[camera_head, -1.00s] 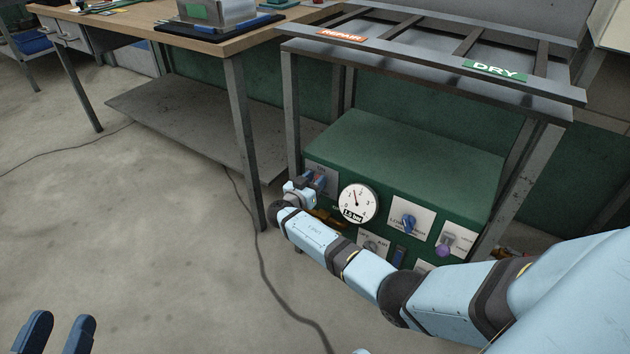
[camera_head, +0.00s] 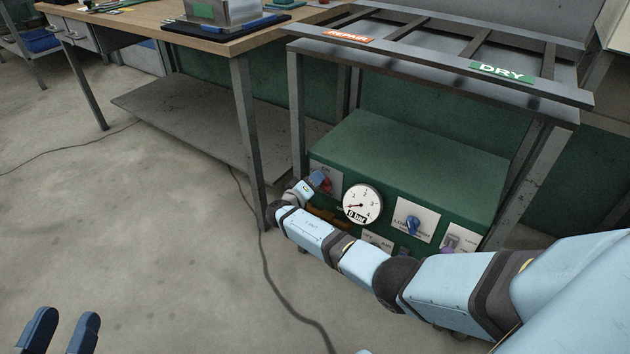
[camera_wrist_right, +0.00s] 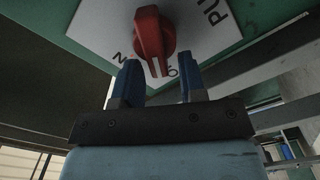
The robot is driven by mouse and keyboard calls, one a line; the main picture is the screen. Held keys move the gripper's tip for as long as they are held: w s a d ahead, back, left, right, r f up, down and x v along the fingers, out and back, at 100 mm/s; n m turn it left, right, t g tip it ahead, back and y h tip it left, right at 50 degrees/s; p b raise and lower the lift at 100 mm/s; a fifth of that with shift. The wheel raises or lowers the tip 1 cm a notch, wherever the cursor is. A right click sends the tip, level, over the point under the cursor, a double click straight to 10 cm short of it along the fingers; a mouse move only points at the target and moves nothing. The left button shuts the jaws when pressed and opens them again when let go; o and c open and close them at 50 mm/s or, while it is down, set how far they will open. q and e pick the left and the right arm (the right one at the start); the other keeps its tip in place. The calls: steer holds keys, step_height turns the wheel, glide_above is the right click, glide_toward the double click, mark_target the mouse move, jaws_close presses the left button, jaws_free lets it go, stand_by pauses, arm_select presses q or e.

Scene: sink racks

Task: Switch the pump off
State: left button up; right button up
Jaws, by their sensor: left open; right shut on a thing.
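The red pump knob (camera_head: 327,186) sits on a white plate at the left end of the green box's front. In the right wrist view the red knob (camera_wrist_right: 150,38) has its narrow end pointing down between my blue fingers. My left gripper (camera_head: 62,333) is open and empty at the lower left, far from the box.
A blue knob (camera_head: 413,223) and another switch (camera_head: 452,241) lie further right on the green box (camera_head: 420,150). A metal rack (camera_head: 440,65) with REPAIR and DRY labels stands above. A wooden bench (camera_head: 230,40) is at left; the floor in front is open.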

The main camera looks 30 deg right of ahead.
steer(key=n, duration=0.4)
steer(key=f+n, duration=0.1)
steer(key=n, duration=0.1)
steer(key=shift+w+f, duration=0.1)
steer(key=shift+w, duration=0.15)
steer(key=shift+n, duration=0.3)
steer(key=o, duration=0.9)
steer(key=shift+f, duration=0.1)
steer(key=shift+s+a, duration=0.1)
